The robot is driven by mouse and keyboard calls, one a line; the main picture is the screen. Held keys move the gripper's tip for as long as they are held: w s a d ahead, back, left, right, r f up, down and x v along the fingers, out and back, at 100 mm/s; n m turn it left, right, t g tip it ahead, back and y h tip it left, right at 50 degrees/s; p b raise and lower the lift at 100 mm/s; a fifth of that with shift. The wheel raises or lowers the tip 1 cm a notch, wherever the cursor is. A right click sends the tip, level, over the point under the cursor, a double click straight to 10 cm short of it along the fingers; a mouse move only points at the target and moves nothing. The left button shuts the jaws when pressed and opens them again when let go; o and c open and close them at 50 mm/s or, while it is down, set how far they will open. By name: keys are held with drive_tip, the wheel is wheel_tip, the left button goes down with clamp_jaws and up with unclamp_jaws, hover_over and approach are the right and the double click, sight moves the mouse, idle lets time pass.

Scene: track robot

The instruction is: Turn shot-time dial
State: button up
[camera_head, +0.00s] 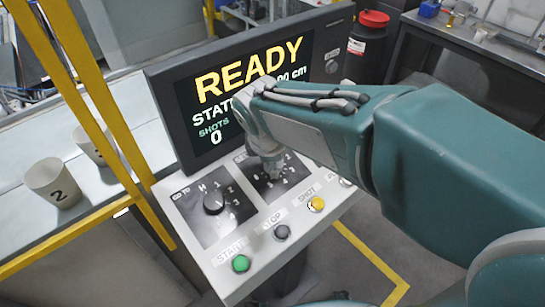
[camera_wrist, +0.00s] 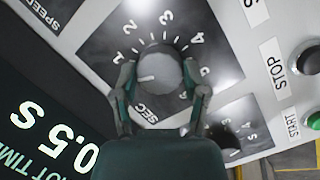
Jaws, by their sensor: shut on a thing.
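The shot-time dial (camera_wrist: 158,70) is a round grey knob on a dark plate marked with numbers and "SEC" in the wrist view. Its white pointer mark points to the picture's left, between "SEC" and the "1". My gripper (camera_wrist: 162,86) has a finger on each side of the knob and is shut on it. In the head view my gripper (camera_head: 269,172) is over the right dial plate (camera_head: 248,160) and hides the knob. The screen (camera_head: 222,92) reads "READY" and shots "0"; part of it is behind my arm. In the wrist view the screen (camera_wrist: 45,125) shows "0.5 S".
A second black dial (camera_head: 214,203) sits left of my gripper. Green START (camera_head: 241,263), dark STOP (camera_head: 281,232) and yellow SHOT (camera_head: 316,204) buttons line the panel's front. Cups, one marked "2" (camera_head: 53,183), stand on the left bench behind yellow rails (camera_head: 85,75).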

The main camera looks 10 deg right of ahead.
drive_tip(key=shift+s+f, duration=0.15)
drive_tip(key=shift+f, duration=0.05)
idle(0.3)
drive_tip(key=o, duration=1.1)
drive_tip(key=shift+o, duration=0.2)
drive_tip(key=shift+r, duration=0.1)
drive_tip(key=shift+a+r, duration=0.1)
drive_tip(key=shift+r, duration=0.45)
drive_tip(key=v, duration=1)
drive_tip(key=shift+r, duration=0.4)
drive_tip(key=shift+s, duration=0.1)
